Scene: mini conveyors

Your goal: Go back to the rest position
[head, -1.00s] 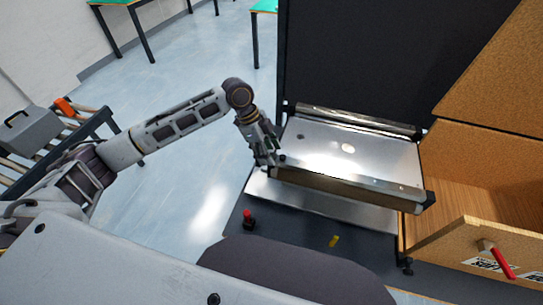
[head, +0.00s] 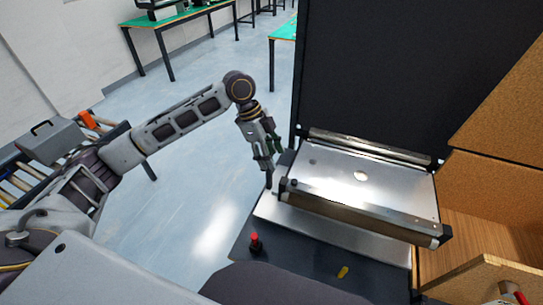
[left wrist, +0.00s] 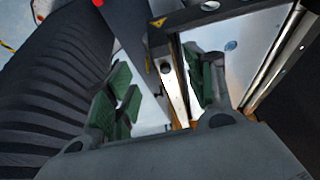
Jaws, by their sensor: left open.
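My left gripper (head: 266,158) is open at the near left corner of the mini conveyor (head: 330,178), a metal plate with dark end rails. The fingers point down beside the conveyor's left end and look empty. In the left wrist view the green-padded fingers of my left gripper (left wrist: 160,100) are spread apart, with the conveyor's corner and side rail (left wrist: 174,90) showing between and beyond them. I cannot tell whether a finger touches the rail. My right gripper is in neither view.
A black panel (head: 385,75) stands behind the conveyor. A wooden box (head: 490,190) stands at the right. A red button (head: 254,240) sits on the dark base. Green-topped tables (head: 180,17) are far back. The floor (head: 190,190) left of the conveyor is clear.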

